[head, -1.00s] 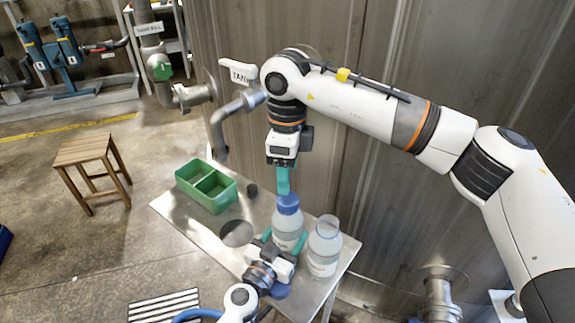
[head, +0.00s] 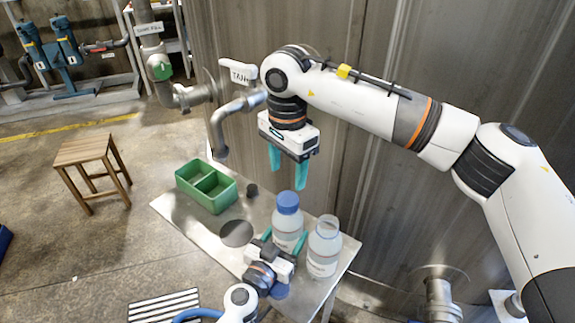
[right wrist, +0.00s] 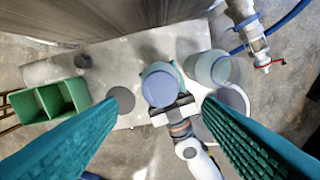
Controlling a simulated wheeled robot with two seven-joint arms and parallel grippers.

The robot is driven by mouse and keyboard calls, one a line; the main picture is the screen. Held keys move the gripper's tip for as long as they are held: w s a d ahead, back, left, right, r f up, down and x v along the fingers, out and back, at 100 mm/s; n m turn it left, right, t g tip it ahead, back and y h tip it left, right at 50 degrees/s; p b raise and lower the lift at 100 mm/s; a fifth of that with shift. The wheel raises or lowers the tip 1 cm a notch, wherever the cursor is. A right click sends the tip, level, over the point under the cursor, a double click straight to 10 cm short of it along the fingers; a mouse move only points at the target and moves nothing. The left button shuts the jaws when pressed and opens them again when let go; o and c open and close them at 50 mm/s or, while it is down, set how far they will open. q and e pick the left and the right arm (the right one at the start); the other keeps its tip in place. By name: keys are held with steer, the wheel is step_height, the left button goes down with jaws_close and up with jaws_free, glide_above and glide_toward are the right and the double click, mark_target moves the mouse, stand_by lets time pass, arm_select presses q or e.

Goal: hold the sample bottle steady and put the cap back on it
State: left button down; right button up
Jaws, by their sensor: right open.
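The sample bottle (head: 287,226) stands upright on the metal table, with the blue cap (head: 288,202) sitting on its top. The cap shows from above in the right wrist view (right wrist: 160,86); whether it is fully tightened I cannot tell. My left gripper (head: 284,240) has its teal fingers on both sides of the bottle's body, low down, and looks closed on it. My right gripper (head: 288,180) is open and empty, pointing down just above the cap and clear of it. Its two fingers frame the bottle in the right wrist view.
A second clear bottle (head: 324,249), with no blue cap, stands close on the right. A green divided bin (head: 207,184), a small dark cylinder (head: 252,190) and a grey disc (head: 236,233) are on the metal table (head: 206,238). A pipe (head: 218,138) and wall stand behind.

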mark_target(288, 199)
step_height(288, 199, down, 8)
steer(key=shift+r, duration=0.1)
stand_by(0.4)
steer(key=c, duration=1)
steer(key=m, duration=0.3)
steer(key=shift+m, duration=0.4)
steer(key=m, duration=0.5)
steer(key=o, duration=1.2)
steer(key=shift+c, duration=0.2)
